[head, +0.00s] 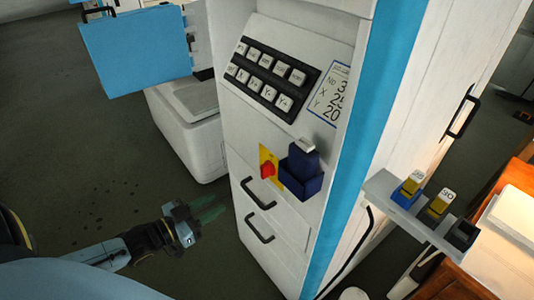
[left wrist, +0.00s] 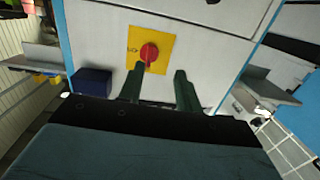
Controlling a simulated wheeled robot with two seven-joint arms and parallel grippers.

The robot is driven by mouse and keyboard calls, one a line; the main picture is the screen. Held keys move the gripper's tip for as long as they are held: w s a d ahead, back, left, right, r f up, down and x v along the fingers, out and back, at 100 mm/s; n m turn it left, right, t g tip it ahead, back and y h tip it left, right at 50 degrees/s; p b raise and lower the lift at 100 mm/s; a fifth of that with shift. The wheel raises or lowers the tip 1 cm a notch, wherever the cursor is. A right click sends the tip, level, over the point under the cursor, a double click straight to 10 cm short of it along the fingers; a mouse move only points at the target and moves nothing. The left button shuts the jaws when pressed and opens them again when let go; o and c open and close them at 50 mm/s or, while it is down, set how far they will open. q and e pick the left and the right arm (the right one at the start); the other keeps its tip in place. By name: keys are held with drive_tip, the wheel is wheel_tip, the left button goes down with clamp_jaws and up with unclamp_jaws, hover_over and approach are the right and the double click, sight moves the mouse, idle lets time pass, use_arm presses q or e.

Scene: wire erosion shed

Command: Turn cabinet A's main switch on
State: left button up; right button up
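The main switch is a red rotary knob (head: 267,170) on a yellow plate (head: 264,155) on the white cabinet front (head: 235,150). No letter A is readable on this cabinet. In the left wrist view the red knob (left wrist: 149,53) and yellow plate (left wrist: 165,35) lie ahead of the fingers, with small dark marks left of the knob. My left gripper (head: 212,207) is left of and lower than the switch in the head view. Its two dark green fingers (left wrist: 159,72) are apart and empty, and do not visibly touch the knob. My right gripper is not in view.
A dark blue bin (head: 302,175) is mounted right beside the switch. Black drawer handles (head: 258,192) stick out below it. A keypad (head: 267,73) and label (head: 329,95) are above. A shelf (head: 410,215) with yellow-topped blocks juts out at right. Floor at left is clear.

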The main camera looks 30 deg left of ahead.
sight(261, 172)
use_arm(q)
drive_tip(key=shift+h, duration=0.5)
drive_tip(key=w+d+r, duration=0.1)
drive_tip(key=w+d, duration=0.1)
drive_tip(key=w, duration=0.2)
drive_tip(key=w+d+r, duration=0.1)
drive_tip(key=w+d, duration=0.1)
drive_tip(key=w, duration=0.2)
drive_tip(key=w+d+r+b, duration=0.1)
drive_tip(key=w+d, duration=0.1)
drive_tip(key=w, duration=0.3)
drive_tip(key=shift+d+r, duration=0.2)
drive_tip(key=shift+m, duration=0.3)
clamp_jaws()
